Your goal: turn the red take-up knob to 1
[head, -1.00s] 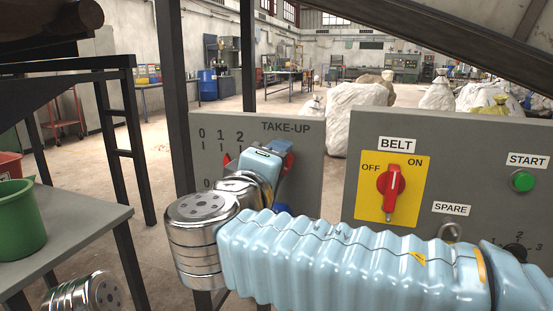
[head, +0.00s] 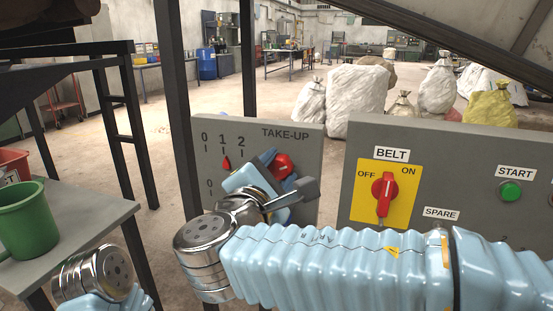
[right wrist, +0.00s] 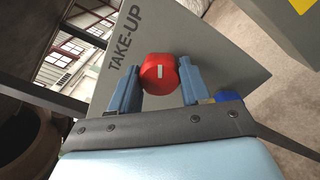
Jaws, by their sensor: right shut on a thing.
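The grey take-up panel (head: 310,135) carries a red knob (head: 283,163) and a 0-1-2 scale at upper left. A red pointer (head: 226,162) sits under the scale, its tip at or very near the 1 mark. My right gripper (head: 277,172) is at the panel, shut on the red knob. In the right wrist view the knob (right wrist: 159,73), with a white mark, sits between the two blue fingers of the gripper (right wrist: 157,85). A second scale's 0 shows below; the rest is hidden by my arm. My left gripper is out of view.
A blue knob (right wrist: 228,96) is close beside one finger. To the right stands a panel (head: 450,160) with a red belt switch (head: 384,193) and green start button (head: 510,191). A green bucket (head: 25,220) stands on a table (head: 95,215) at left.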

